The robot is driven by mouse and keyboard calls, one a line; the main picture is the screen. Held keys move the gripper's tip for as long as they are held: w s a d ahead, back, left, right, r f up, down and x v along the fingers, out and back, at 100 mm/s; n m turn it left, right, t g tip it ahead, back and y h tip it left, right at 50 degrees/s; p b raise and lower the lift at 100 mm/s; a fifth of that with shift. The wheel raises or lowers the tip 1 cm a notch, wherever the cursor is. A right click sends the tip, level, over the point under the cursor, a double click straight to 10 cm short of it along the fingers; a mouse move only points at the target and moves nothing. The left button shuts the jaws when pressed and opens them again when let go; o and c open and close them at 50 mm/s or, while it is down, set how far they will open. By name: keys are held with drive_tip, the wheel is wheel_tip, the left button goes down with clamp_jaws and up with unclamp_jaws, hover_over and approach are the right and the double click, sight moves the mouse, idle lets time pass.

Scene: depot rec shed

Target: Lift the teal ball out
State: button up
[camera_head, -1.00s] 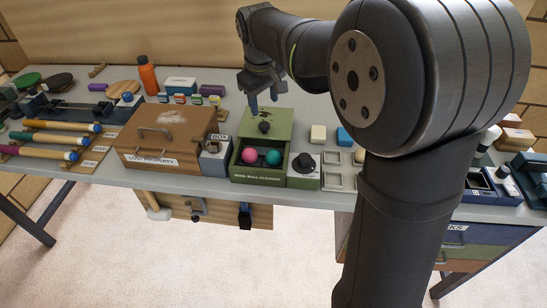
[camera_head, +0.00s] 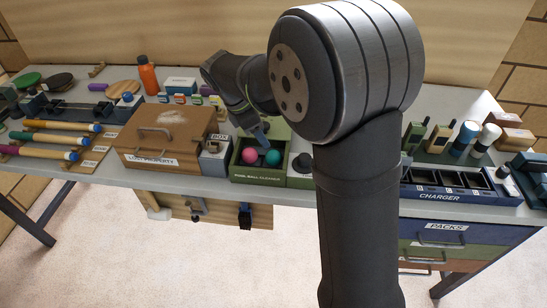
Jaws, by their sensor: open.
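The teal ball (camera_head: 272,157) sits in the open front compartment of the green ball cleaner box (camera_head: 258,180), to the right of a pink ball (camera_head: 249,155). My gripper (camera_head: 262,137) is above and just behind the two balls, near the back of the compartment. It is open and holds nothing that I can see. The arm hides much of the box's rear top, and I cannot tell whether a fingertip touches a ball.
A wooden lost property box (camera_head: 168,137) and a grey box (camera_head: 214,158) stand left of the cleaner. A dark knob (camera_head: 303,162) stands close on its right. Farther right is a charger rack (camera_head: 455,185). An orange bottle (camera_head: 147,75) stands at the back.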

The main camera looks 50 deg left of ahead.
sight(271, 152)
drive_tip(key=x, duration=0.4)
drive_tip(key=shift+w+f, duration=0.1)
drive_tip(key=shift+f, duration=0.2)
drive_tip(key=shift+s+x, duration=0.1)
drive_tip(key=shift+x, duration=1.2)
drive_tip(key=shift+s+x, duration=0.15)
drive_tip(key=shift+x, duration=1.15)
drive_tip(key=shift+a, duration=0.2)
drive_tip(key=c, duration=0.7)
